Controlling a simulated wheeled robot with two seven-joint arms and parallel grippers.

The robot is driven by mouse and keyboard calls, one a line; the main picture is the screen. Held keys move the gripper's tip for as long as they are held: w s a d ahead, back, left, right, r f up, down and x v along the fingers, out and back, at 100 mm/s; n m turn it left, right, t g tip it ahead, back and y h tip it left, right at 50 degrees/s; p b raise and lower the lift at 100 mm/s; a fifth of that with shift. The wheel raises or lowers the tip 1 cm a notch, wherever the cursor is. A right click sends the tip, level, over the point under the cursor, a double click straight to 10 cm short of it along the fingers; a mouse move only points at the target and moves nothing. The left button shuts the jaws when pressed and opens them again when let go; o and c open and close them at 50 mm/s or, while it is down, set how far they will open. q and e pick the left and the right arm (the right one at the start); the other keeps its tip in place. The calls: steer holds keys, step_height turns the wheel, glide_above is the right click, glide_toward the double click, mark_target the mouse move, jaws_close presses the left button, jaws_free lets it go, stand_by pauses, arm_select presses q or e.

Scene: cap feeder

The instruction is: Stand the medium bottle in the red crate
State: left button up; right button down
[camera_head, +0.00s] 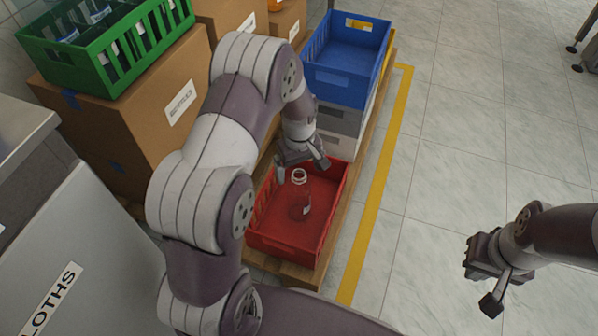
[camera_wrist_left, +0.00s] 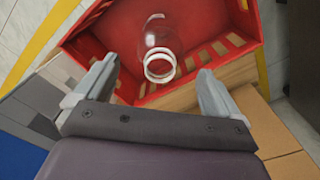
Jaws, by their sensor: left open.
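A clear bottle (camera_head: 300,195) stands in the red crate (camera_head: 287,250), its open neck pointing up. In the left wrist view the bottle (camera_wrist_left: 159,62) appears between and beyond the fingers, inside the red crate (camera_wrist_left: 95,50). My left gripper (camera_head: 303,172) is above the crate's far part, close to the bottle's neck. Its fingers (camera_wrist_left: 155,90) are spread wide and do not touch the bottle. My right gripper (camera_head: 487,282) hangs over the floor at the right, with nothing seen in it; its finger gap is unclear.
A blue crate (camera_head: 345,50) sits on a stack behind the red crate. A green crate (camera_head: 110,60) with bottles stands on cardboard boxes (camera_head: 150,105) at the left. A grey cabinet (camera_head: 80,260) is at front left.

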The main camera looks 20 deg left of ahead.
arm_select(q)
step_height(320, 180, up, 5)
steer(key=shift+s+f+p, duration=0.1)
steer(key=shift+p, duration=0.7)
steer(key=s+d+r+m, duration=0.2)
steer(key=s+r+m, duration=0.3)
steer(key=s, duration=0.2)
steer(key=s+d+r+m+t, duration=0.1)
steer(key=s+r+m, duration=0.3)
steer(key=s, duration=0.4)
steer(key=shift+d+r+m, duration=0.4)
steer(key=shift+d+r, duration=0.15)
steer(key=shift+d, duration=0.2)
arm_select(e)
step_height(320, 180, up, 3)
steer(key=shift+f, duration=0.1)
arm_select(q)
steer(key=shift+s, duration=0.1)
step_height(320, 180, up, 45)
steer(key=p, duration=4.5)
arm_select(e)
step_height(320, 180, up, 45)
arm_select(q)
steer(key=shift+r, duration=0.1)
